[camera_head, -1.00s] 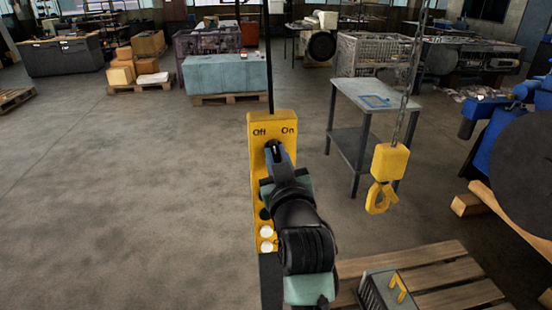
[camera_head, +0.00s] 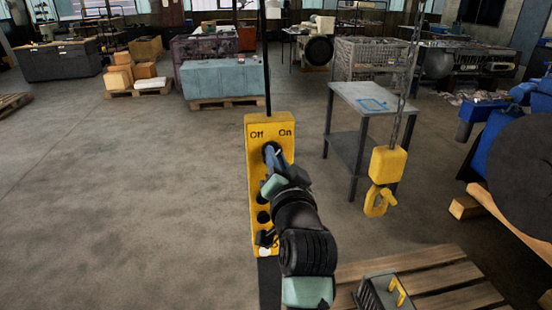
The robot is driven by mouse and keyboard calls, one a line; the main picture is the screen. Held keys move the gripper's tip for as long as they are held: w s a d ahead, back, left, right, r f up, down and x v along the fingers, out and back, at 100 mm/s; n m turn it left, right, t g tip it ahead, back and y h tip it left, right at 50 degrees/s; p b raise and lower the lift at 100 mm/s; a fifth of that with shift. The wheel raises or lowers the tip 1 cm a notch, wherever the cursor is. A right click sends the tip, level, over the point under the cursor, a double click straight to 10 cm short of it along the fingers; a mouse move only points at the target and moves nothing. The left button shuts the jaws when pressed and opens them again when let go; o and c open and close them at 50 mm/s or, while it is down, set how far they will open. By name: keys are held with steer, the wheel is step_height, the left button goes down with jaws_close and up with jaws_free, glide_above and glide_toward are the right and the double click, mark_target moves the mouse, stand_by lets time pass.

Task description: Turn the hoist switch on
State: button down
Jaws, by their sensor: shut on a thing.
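The hoist control box (camera_head: 284,133) is yellow and hangs upright from a black cable at the middle of the view. It is marked "Off" at upper left and "On" at upper right. A dark round switch (camera_head: 270,148) sits just below and between these words. My gripper (camera_head: 271,155) is at the switch, its fingertips on it and the wrist below and to the right. The gripper is shut on the switch, though the fingers hide most of it, so its pointing direction is hard to tell. Dark round buttons and a white one (camera_head: 265,252) show lower on the box.
A yellow hoist hook (camera_head: 378,200) hangs on a chain to the right. Behind it stands a grey metal table (camera_head: 350,100). A wooden pallet (camera_head: 440,285) with a grey box lies at lower right, with blue machinery (camera_head: 490,115) beyond. The floor at left is clear.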

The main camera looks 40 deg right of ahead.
steer(key=shift+m, duration=0.6)
steer(key=c, duration=0.8)
jaws_free()
steer(key=shift+s, duration=0.1)
steer(key=b+v, duration=0.4)
steer(key=v, duration=0.8)
steer(key=shift+s, duration=0.4)
steer(key=shift+a, duration=0.15)
